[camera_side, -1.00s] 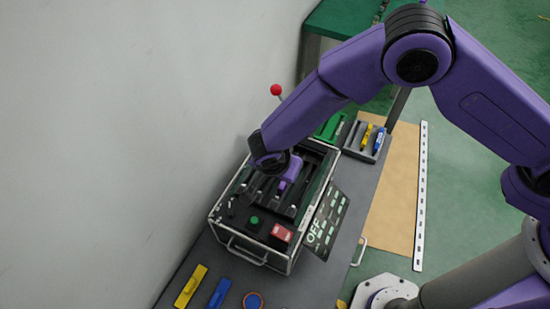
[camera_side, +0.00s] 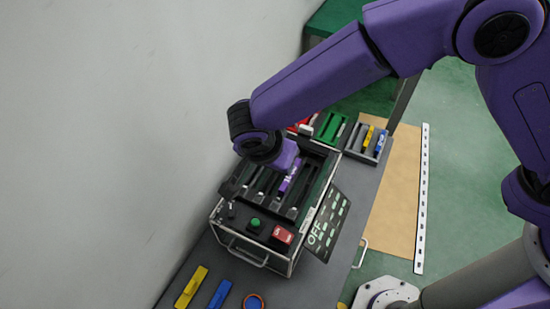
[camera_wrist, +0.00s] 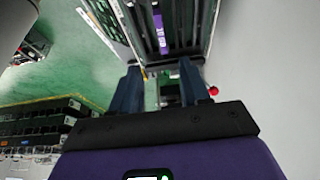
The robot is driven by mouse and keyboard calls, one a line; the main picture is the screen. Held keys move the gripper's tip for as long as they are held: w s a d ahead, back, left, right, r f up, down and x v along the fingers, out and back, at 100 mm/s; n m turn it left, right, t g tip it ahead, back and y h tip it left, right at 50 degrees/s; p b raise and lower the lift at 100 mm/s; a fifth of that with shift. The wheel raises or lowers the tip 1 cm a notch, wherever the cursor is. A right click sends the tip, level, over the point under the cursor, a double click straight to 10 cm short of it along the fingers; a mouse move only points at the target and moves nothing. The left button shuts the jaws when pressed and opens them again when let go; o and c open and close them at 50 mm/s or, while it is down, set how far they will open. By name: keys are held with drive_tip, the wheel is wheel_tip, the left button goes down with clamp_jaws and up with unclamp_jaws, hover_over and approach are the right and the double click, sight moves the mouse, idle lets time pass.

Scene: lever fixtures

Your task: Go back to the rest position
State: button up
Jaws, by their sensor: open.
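My gripper (camera_wrist: 160,78) shows in the wrist view with its two dark fingers apart and nothing between them. In the side view my wrist is above the far left part of a black fixture box (camera_side: 262,241), and the fingers are hard to make out there. The box has several slots and dark levers, with a purple labelled piece (camera_side: 289,177) in one slot. That purple piece also shows beyond the fingers in the wrist view (camera_wrist: 159,33). A red ball knob (camera_wrist: 213,91) shows right of the fingers in the wrist view; my arm hides it in the side view.
The box front has a green button (camera_side: 255,223) and a red switch (camera_side: 282,235), beside an OFF panel (camera_side: 328,222). A pen tray (camera_side: 352,150) stands behind. Yellow (camera_side: 191,287) and blue (camera_side: 220,294) pieces lie in front. A grey wall closes the left side.

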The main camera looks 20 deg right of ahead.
idle(0.3)
drive_tip(key=s+d+r+n+g+y, duration=0.1)
drive_tip(key=s+d+r+n, duration=0.1)
drive_tip(key=d+r+n, duration=0.5)
drive_tip(key=s+d+r+n+g+y, duration=0.1)
drive_tip(key=s+d+r+n, duration=0.15)
drive_tip(key=d, duration=0.75)
drive_tip(key=s+d+r+n, duration=0.1)
drive_tip(key=s+d+n, duration=0.5)
drive_tip(key=d, duration=0.3)
drive_tip(key=s+d+r+n+g+y, duration=0.1)
drive_tip(key=s+d+n, duration=0.5)
drive_tip(key=s+d, duration=0.2)
drive_tip(key=shift+d+y, duration=0.3)
drive_tip(key=shift+d, duration=0.9)
